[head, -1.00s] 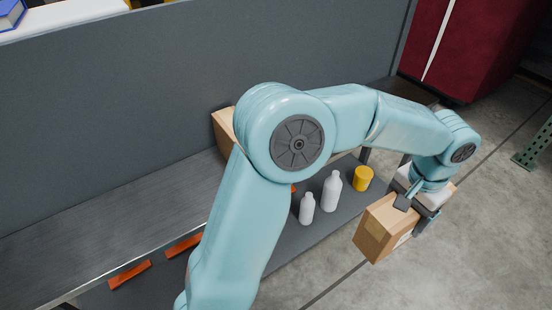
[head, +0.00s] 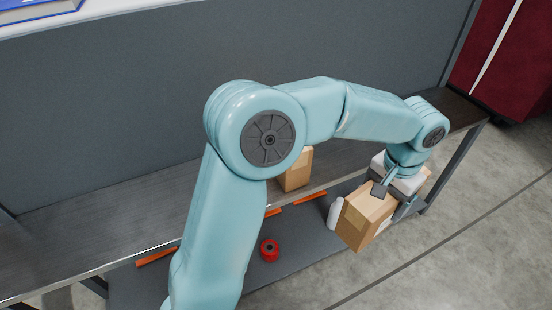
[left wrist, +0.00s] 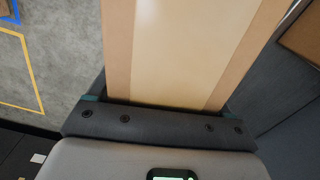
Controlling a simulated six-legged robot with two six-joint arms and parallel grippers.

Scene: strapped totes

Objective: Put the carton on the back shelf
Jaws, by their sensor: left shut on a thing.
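My left gripper (head: 391,198) is shut on a brown carton (head: 362,222), hanging tilted in the right half of the head view. The carton (left wrist: 180,50) also fills the upper middle of the left wrist view, between the jaws. In the head view it appears in front of the shelf unit and overlaps the lower board. The long dark upper shelf (head: 100,215) runs along a grey back panel. My left arm hides part of it. My right gripper is not in view.
Another brown carton (head: 296,170) stands on the upper shelf, partly behind my arm. The lower board (head: 300,235) bears a red spool (head: 269,250), a white bottle (head: 335,214) and orange strips (head: 157,256). A dark red block (head: 500,60) stands at far right.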

